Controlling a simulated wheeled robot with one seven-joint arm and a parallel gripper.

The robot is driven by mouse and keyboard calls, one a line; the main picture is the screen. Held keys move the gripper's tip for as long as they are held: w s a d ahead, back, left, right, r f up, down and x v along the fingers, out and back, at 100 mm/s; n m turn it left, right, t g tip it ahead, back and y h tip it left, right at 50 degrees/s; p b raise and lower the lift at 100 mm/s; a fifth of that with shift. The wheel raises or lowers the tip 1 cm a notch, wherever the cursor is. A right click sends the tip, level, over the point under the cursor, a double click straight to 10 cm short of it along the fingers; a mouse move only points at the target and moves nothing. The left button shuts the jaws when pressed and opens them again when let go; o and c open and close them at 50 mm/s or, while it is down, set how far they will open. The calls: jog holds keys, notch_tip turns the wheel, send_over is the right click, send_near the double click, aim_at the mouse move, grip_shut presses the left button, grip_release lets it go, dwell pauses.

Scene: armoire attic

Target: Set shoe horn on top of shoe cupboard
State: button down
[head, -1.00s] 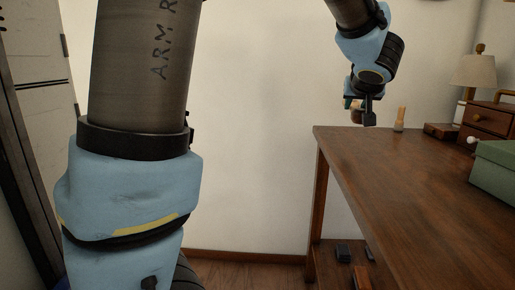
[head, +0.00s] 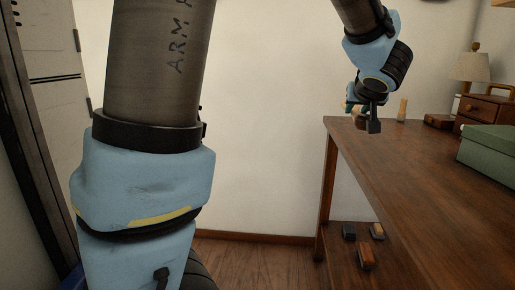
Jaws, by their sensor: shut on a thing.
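My gripper (head: 372,119) is at the upper right, over or just in front of the far left corner of a brown wooden table-like piece (head: 400,170). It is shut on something. Only a small brownish bit (head: 356,113) shows beside the fingers, and I cannot make out its shape or be sure it is the shoe horn. Nothing in view is clearly the shoe cupboard. A pale panelled cabinet or door (head: 48,110) with slots and dark hinges stands at the left, partly behind my arm.
On the brown top stand a light wooden peg-like thing (head: 402,109), a lamp (head: 475,66), a small drawer box (head: 483,112) and a green box (head: 489,147). Several small blocks, one orange-brown (head: 366,256), lie underneath. The middle of the top is clear.

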jog(key=a+f+n+g+y, duration=0.2)
jog(key=a+f+n+y, duration=0.4)
jog(key=a+f, duration=1)
jog(key=w+a+f+n+g+y, duration=0.1)
jog(key=a+f+n+y, duration=0.6)
jog(key=a+f, duration=0.9)
jog(key=a+g, duration=0.1)
jog(key=a, duration=0.2)
jog(key=shift+w+a+f+n+g, duration=0.15)
jog(key=shift+w+n+g, duration=0.05)
jog(key=shift+n+g, duration=0.1)
